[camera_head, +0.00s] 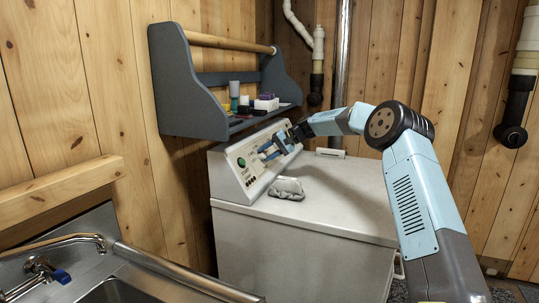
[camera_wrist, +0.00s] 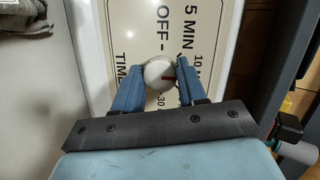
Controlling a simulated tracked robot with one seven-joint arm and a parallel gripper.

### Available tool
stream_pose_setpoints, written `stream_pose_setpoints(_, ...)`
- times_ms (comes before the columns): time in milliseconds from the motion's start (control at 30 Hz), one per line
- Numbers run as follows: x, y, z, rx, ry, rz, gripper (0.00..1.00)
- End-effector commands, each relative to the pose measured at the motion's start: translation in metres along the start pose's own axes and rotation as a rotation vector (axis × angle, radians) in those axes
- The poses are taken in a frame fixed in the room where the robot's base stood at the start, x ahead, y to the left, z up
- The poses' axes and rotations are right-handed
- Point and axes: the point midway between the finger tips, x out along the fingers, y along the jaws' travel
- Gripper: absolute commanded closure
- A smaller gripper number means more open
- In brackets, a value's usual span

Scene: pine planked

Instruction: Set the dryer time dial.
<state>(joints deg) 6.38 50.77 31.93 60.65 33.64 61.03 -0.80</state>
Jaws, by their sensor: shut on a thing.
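The dryer (camera_head: 300,240) is a white machine with a sloped control panel (camera_head: 243,165) at its back left. In the wrist view the time dial (camera_wrist: 159,73) is a round white knob with a dark red mark on its right side. Printed words around it include OFF, 5 MIN, 10, 30 and part of TIME. My gripper (camera_head: 268,153) reaches the panel from the right. In the wrist view its two blue fingers (camera_wrist: 158,80) are shut on the dial, one on each side. The fingers and the mount hide part of the lettering.
A grey cloth (camera_head: 287,188) lies on the dryer top near the panel. A grey wall shelf (camera_head: 205,108) with small bottles and boxes (camera_head: 262,103) hangs above the panel. A metal sink (camera_head: 115,290) is at the lower left. The right of the dryer top is mostly clear.

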Motion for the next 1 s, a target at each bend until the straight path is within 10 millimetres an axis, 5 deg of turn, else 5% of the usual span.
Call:
stream_pose_setpoints(100,0.004,0.003,0.002,0.002,-0.009,0.003,0.89)
stream_pose_setpoints(133,0.004,0.003,0.002,0.002,-0.009,0.003,0.56)
stream_pose_setpoints(367,0.002,0.002,0.001,0.001,-0.005,0.002,0.34)
stream_pose_setpoints(733,-0.006,0.002,0.0,0.001,-0.001,0.002,0.34)
stream_pose_setpoints(1000,-0.052,0.002,0.0,0.001,0.002,0.002,0.34)
